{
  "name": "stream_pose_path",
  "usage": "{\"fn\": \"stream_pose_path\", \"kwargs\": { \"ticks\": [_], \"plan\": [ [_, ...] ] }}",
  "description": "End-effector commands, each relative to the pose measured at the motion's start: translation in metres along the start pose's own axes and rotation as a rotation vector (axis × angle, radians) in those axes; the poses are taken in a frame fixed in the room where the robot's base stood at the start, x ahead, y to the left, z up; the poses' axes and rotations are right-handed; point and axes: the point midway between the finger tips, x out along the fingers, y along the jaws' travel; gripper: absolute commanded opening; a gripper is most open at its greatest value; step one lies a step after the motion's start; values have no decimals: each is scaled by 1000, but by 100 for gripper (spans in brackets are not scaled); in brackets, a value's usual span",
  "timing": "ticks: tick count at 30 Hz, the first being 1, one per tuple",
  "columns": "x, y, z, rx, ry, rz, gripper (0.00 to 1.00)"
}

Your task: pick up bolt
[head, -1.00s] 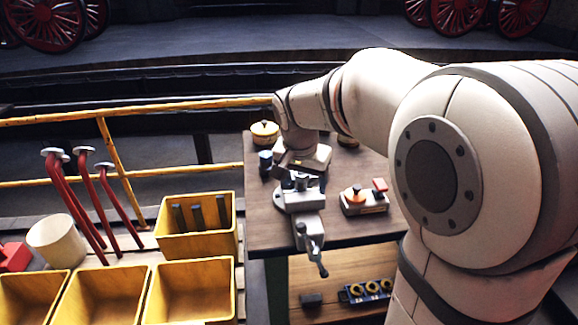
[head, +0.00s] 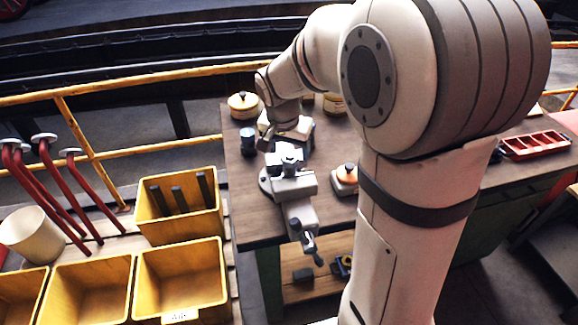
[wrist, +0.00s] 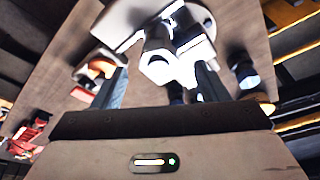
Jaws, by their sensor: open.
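Nothing shows clearly held.
The wooden workbench (head: 243,217) also carries a dark jar (head: 248,140), a lidded pot (head: 242,104), a button box (head: 345,181) and a red tray (head: 535,144). Yellow bins (head: 180,279) stand left of it. A yellow railing (head: 150,91) runs behind the bins.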

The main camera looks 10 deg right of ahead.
Motion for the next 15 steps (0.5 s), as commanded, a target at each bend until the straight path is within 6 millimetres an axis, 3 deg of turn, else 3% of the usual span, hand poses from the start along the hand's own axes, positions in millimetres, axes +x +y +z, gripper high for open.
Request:
{"fn": "stream_pose_path", "kwargs": {
  "ticks": [6, 15],
  "plan": [
    [26, -1, 3, -5, -2, -1, 67],
    [29, -2, 3, -6, 0, -4, 65]
  ]
}}
